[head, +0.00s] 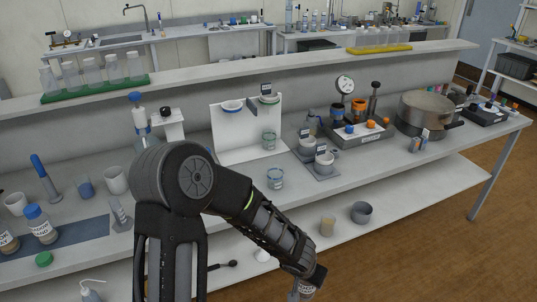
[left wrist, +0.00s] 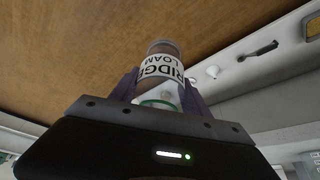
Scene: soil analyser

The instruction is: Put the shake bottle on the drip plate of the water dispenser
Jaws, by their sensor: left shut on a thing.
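My left gripper (head: 312,276) is shut on a bottle (head: 304,288) at the bottom edge of the head view, in front of the bench and low. In the left wrist view the bottle (left wrist: 162,68) sits between the fingers of the gripper (left wrist: 160,92). Its label reads RIDGE LOAM, and a green ring shows at its near end. The water dispenser is not certain to me; a white stand with two ring holders (head: 230,135) and a white-and-blue upright device (head: 141,125) stand on the bench, both apart from the bottle. My right gripper is out of view.
Labelled bottles (head: 40,224), a green lid (head: 44,259) and cups stand at the bench's left. A glass beaker (head: 275,178), white cups (head: 325,160), a tool block (head: 360,134) and a pot (head: 425,112) stand rightward. The lower shelf (head: 400,205) holds small containers.

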